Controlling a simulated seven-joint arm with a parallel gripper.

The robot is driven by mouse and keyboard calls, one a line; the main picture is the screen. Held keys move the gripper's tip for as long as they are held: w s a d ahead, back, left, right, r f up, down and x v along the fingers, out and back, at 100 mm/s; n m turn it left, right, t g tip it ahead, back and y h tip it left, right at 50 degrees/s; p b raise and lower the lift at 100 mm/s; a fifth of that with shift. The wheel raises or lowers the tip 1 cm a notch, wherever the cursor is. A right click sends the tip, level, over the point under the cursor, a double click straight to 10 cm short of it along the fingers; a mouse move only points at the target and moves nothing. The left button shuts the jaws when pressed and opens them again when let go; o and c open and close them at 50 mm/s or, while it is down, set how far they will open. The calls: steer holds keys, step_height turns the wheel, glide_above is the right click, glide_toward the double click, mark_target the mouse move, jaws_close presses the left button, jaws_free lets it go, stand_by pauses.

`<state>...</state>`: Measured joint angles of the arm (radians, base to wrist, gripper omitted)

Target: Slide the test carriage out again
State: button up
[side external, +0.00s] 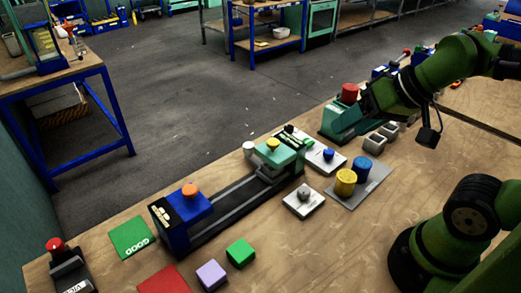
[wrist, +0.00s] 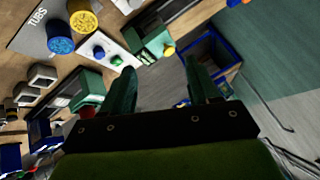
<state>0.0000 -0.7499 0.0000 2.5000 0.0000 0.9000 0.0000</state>
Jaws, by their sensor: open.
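A long dark rail unit (side external: 238,204) lies on the bench. A blue block with an orange knob (side external: 190,190) sits at its near left end. A green block with a yellow knob (side external: 273,144) sits at its far right end and also shows in the wrist view (wrist: 155,40). I cannot tell which block is the test carriage. My gripper (side external: 366,100) is above the bench at the right, apart from the rail unit, near a green press with a red knob (side external: 349,92). In the wrist view its two green fingers (wrist: 160,80) are apart with nothing between them.
Small plates with a grey knob (side external: 303,194) and a blue knob (side external: 328,154) stand near the rail. Green (side external: 240,253) and lilac (side external: 211,274) cubes lie in front. Grey bins (side external: 375,143) sit near the press.

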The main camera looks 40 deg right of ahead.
steer(key=n+g+h, duration=0.1)
steer(key=g+h, duration=0.1)
steer(key=g, duration=0.5)
glide_above(249, 146)
steer(key=shift+f, duration=2.35)
step_height(249, 146, down, 16)
steer(key=shift+d, duration=0.1)
jaws_close()
